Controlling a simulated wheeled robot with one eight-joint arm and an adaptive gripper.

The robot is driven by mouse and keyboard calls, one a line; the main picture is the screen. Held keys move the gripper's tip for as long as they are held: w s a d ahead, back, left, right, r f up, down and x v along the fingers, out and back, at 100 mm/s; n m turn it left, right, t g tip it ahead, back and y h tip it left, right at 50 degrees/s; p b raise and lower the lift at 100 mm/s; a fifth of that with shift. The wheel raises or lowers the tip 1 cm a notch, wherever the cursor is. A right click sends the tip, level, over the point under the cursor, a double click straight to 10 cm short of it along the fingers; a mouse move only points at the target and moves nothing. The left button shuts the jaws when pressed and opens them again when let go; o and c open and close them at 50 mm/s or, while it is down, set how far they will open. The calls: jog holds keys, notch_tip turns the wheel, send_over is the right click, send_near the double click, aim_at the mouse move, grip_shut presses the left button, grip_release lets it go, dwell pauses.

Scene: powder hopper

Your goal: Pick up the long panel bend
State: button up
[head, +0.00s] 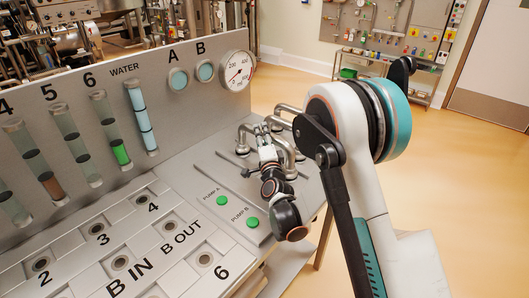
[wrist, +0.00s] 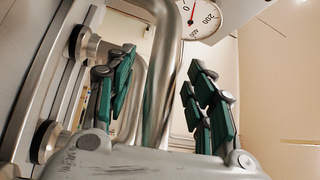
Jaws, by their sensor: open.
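Several shiny metal pipe bends stand on the right end of the panel; a long one (head: 287,151) arches beside my gripper (head: 262,129) in the head view. I cannot tell for sure which is the long panel bend. In the wrist view, a tall curved metal pipe (wrist: 163,75) rises between the green-padded fingers of my gripper (wrist: 165,92). The fingers are open, one on each side of the pipe, and gaps show on both sides. A second bend (wrist: 130,124) shows behind it. The pipes' lower ends are hidden by my gripper.
A round gauge (head: 237,71) is on the upright panel just behind the bends. Black-ringed pipe fittings (wrist: 79,43) are close to the left finger. Green pump buttons (head: 222,201) and numbered ports lie on the sloped panel. Floor to the right is free.

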jog(key=shift+w+a+r, duration=0.1)
jog(key=shift+w, duration=0.45)
grip_shut()
jog(key=shift+r, duration=0.1)
